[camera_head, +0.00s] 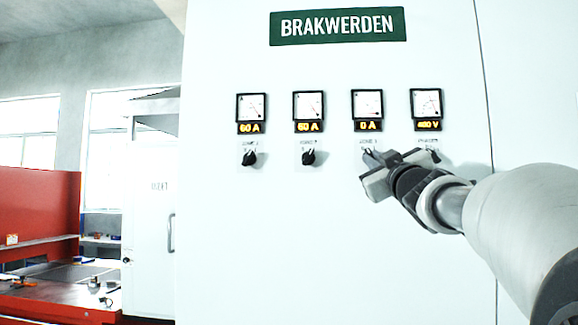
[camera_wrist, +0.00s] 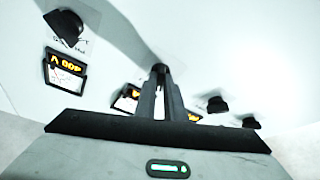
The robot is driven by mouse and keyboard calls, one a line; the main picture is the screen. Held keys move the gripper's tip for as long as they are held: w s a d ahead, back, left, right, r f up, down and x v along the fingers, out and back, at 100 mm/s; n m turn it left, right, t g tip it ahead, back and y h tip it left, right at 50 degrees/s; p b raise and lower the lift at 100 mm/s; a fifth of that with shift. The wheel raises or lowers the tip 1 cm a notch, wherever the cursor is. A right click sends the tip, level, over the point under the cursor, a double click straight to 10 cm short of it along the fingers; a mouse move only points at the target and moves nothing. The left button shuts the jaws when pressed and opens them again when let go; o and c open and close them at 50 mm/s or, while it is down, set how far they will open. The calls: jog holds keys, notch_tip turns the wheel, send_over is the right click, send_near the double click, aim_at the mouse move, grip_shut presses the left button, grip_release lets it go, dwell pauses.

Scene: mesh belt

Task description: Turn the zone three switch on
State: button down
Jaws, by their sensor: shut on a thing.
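The zone three switch is a small black knob (camera_wrist: 160,68) on the pale cabinet front, under the third meter (camera_head: 367,104), whose display reads 0 A. My gripper (camera_head: 372,160) is at this knob and hides nearly all of it in the head view. In the wrist view my gripper (camera_wrist: 161,78) has its two fingers close together, with the knob between their tips. The knob's exact angle cannot be made out.
To the left are two similar knobs, (camera_head: 249,159) and (camera_head: 308,158), under meters reading 60 A. A fourth knob (camera_wrist: 67,28) sits on the other side, under a voltage meter (camera_head: 426,104). A red bench (camera_head: 40,215) stands far left.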

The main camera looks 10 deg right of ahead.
jog(key=m+h+b, duration=0.1)
jog(key=m+b, duration=0.1)
jog(key=b, duration=0.1)
jog(key=m+h+b, duration=0.1)
jog(key=m+b, duration=0.1)
jog(key=b, duration=0.1)
jog(key=m+h+b, duration=0.1)
jog(key=m+b, duration=0.1)
jog(key=b, duration=0.1)
jog(key=shift+a+f+h, duration=0.2)
jog(key=shift+f+h, duration=0.05)
jog(key=shift+h, duration=0.05)
jog(key=shift+w+a+r+m+b, duration=0.1)
jog(key=shift+m+b, duration=0.7)
jog(key=shift+b, duration=0.45)
jog(key=m+h+b, duration=0.2)
jog(key=m+b, duration=0.1)
jog(key=b, duration=0.2)
jog(key=shift+g, duration=0.4)
jog(key=shift+a+r+m+g+h+b, duration=0.1)
jog(key=shift+m+g+h+b, duration=0.45)
jog(key=shift+m, duration=0.8)
jog(key=shift+a+r+m+g+h+b, duration=0.1)
jog(key=shift+m+g+h+b, duration=0.4)
jog(key=shift+m, duration=0.85)
jog(key=c, duration=1.8)
grip_release()
jog(key=shift+c, duration=0.2)
